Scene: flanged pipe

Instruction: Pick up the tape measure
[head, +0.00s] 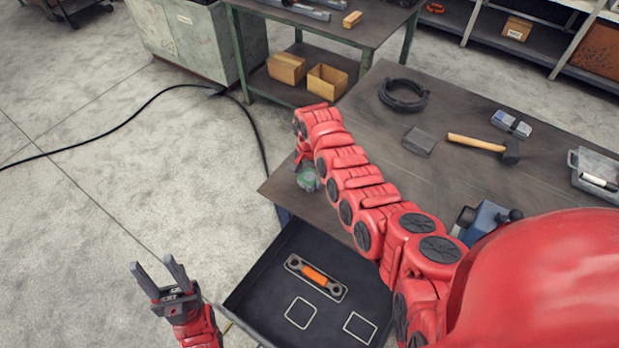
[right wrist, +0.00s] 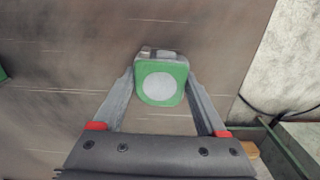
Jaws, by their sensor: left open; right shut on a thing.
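The tape measure (right wrist: 161,80) is green with a pale round face and a grey top. In the right wrist view it sits between the two fingers of my right gripper (right wrist: 160,85), which is shut on it. In the head view the tape measure (head: 308,179) shows at the left corner of the dark workbench (head: 450,190), partly hidden by my right arm. I cannot tell whether it touches the bench top. My left gripper (head: 162,279) is open and empty, over the floor at the lower left.
On the bench lie a black cable coil (head: 404,95), a grey block (head: 419,141), a hammer (head: 480,144) and a clear bin (head: 597,172). A black cable (head: 130,124) crosses the floor.

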